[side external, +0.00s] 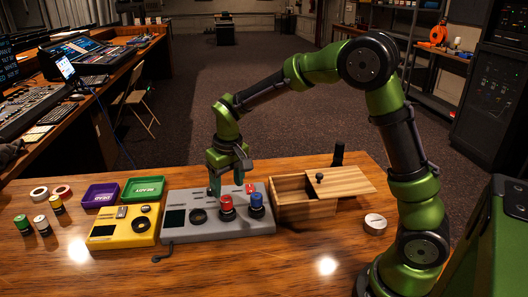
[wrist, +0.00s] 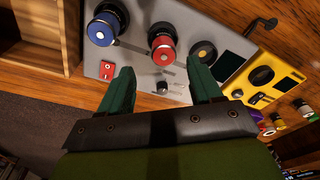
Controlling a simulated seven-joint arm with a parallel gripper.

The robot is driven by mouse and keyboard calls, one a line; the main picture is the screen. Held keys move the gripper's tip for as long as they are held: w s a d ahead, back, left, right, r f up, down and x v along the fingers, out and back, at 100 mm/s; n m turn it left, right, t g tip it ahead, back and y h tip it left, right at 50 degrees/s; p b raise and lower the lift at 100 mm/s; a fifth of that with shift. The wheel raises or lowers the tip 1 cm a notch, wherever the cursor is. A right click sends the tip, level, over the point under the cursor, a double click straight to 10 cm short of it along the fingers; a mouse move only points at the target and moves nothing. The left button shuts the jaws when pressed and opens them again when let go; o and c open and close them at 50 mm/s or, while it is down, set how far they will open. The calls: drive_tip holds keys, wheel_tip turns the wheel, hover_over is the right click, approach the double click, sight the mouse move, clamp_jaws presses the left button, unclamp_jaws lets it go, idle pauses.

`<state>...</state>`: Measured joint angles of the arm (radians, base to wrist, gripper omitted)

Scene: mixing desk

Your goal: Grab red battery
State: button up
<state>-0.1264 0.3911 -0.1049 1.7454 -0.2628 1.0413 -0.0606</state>
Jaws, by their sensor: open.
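My gripper (side external: 230,178) is open and empty, pointing down just above the back of a grey panel (side external: 178,231). A red-topped cylinder (side external: 227,202) stands upright on the panel, in front of my gripper. In the wrist view the red-topped cylinder (wrist: 163,48) lies beyond and between my two teal fingertips (wrist: 162,72), apart from them. A blue-topped cylinder (side external: 257,200) stands beside it on the right. Several small battery-like cylinders (side external: 41,226) stand at the table's left; I cannot make out a red one among them.
A yellow device (side external: 105,238) sits left of the panel, with purple (side external: 100,195) and green (side external: 144,188) trays behind. A wooden box (side external: 290,209) with a partly slid lid (side external: 345,181) is close on the right. A small red block (side external: 250,188) sits on the panel. The front table is clear.

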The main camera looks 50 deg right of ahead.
sight(226, 198)
drive_tip(key=shift+w+a+f, duration=0.15)
drive_tip(key=shift+f, duration=1.35)
drive_tip(key=shift+w+a+f, duration=0.1)
drive_tip(key=shift+w+f, duration=0.05)
drive_tip(key=shift+f, duration=1.35)
drive_tip(key=shift+r, duration=0.1)
clamp_jaws()
